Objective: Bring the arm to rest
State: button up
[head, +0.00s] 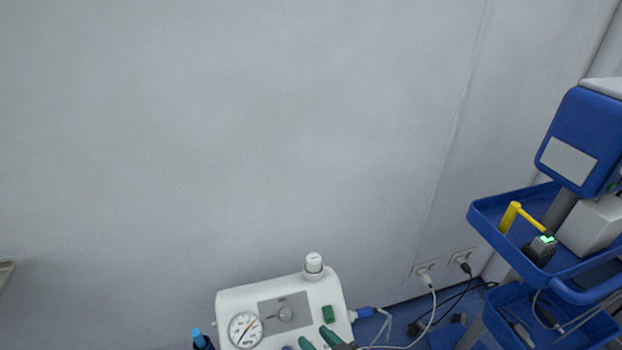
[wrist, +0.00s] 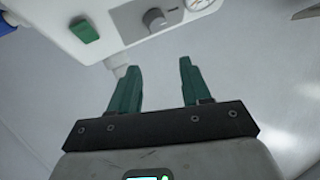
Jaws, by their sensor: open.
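My gripper (wrist: 160,80) is open and empty in the wrist view, its two green fingers apart with nothing between them. In the head view the green fingertips (head: 318,340) show at the bottom edge, in front of the white device; the rest of the arm is out of the picture. The white device (head: 262,298) has a round gauge, a grey knob and a green switch. Its panel also shows in the wrist view (wrist: 115,25), beyond the fingertips. I cannot tell the exact gap between fingers and device.
A blue cart (head: 490,215) stands at the right, with a yellow-handled item (head: 510,216) and a dark box with a green light (head: 541,248). Wall sockets (head: 424,270) with cables sit between device and cart. The grey wall (head: 230,130) behind is bare.

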jog(key=s+d+f+m+g+h, duration=0.1)
jog(key=s+d+f+g+h, duration=0.15)
jog(key=s+d, duration=0.4)
jog(key=s+d+f+g+h, duration=0.1)
jog(key=s+d+g+h, duration=0.15)
jog(key=s+d, duration=0.4)
jog(key=s+d+r+m+g+h, duration=0.3)
jog(key=s+d+m+g+h, duration=0.1)
jog(key=s+d, duration=0.8)
jog(key=shift+s+d+m+g+b, duration=0.35)
jog(key=shift+s+g, duration=0.55)
jog(key=shift+s, duration=0.3)
